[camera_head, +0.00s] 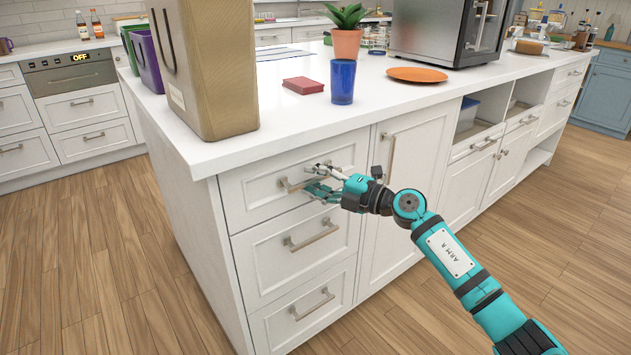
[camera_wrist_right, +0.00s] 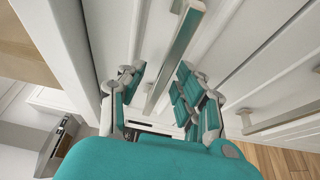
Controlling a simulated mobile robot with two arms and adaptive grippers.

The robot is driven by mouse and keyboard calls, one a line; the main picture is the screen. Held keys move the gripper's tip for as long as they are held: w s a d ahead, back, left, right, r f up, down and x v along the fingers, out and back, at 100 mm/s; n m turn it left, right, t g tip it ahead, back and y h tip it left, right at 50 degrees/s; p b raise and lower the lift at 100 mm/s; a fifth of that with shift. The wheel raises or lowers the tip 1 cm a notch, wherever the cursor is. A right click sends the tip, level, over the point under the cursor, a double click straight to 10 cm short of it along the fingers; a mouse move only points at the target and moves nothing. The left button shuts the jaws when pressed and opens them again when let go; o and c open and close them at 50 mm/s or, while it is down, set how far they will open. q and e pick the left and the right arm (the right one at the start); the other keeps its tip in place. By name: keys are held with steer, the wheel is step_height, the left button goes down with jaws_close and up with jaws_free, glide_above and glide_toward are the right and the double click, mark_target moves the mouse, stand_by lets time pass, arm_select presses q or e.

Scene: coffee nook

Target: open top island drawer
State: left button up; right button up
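The top island drawer (camera_head: 262,190) is white and sits flush in the island's left end, under the countertop. Its metal bar handle (camera_head: 291,186) is partly covered by my right gripper (camera_head: 318,178). My left gripper is in neither view.
Two more closed drawers with handles (camera_head: 312,236) lie below, and a tall cabinet door (camera_head: 395,190) is to the right. A paper bag (camera_head: 208,70), blue cup (camera_head: 343,82) and red box (camera_head: 303,86) stand on the countertop (camera_head: 285,117). Wooden floor (camera_head: 100,250) is clear at left.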

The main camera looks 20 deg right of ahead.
jaws_close()
stand_by(0.6)
